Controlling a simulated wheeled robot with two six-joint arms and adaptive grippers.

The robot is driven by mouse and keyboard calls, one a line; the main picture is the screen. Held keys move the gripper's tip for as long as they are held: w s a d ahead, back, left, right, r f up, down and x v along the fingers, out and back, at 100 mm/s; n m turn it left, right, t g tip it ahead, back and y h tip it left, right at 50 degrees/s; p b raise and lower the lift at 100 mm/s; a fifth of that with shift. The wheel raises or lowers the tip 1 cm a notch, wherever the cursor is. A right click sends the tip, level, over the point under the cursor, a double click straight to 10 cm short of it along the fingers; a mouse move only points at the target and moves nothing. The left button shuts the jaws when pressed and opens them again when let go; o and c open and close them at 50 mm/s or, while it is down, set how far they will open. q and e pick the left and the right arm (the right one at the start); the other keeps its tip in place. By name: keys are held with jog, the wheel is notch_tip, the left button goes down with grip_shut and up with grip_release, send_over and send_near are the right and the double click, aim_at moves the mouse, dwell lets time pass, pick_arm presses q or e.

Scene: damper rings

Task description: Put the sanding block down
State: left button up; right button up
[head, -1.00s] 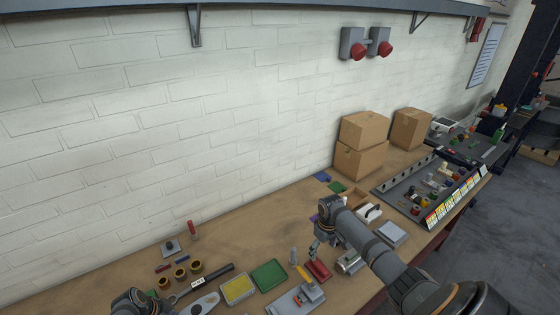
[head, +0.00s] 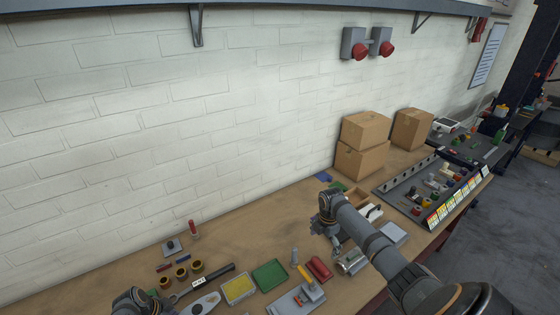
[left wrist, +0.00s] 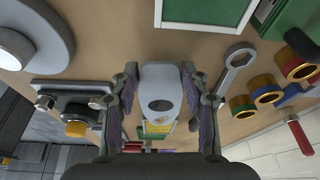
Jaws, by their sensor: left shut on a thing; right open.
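My left gripper (left wrist: 160,78) is shut on a pale grey rounded piece with a dark oval spot (left wrist: 161,104). The left fingers stand on both sides of it in the left wrist view. In the head view the left fingers are cut off at the bottom edge.
Cardboard boxes (head: 362,145) stand behind. The bench's back left is clear.

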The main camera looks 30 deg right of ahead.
send_over(320, 265)
jog(key=shift+n, duration=0.3)
jog(key=f, duration=0.6)
jog(key=shift+w+d+f, duration=0.15)
jog(key=shift+w+f, duration=0.1)
jog(key=shift+f, duration=0.15)
notch_tip(320, 265, down, 5)
jog(key=shift+s+f, duration=0.1)
jog(key=shift+s, duration=0.05)
jog(key=c, duration=1.1)
notch_tip(320, 265, up, 10)
jog(key=shift+r, duration=0.1)
jog(key=shift+c, duration=0.2)
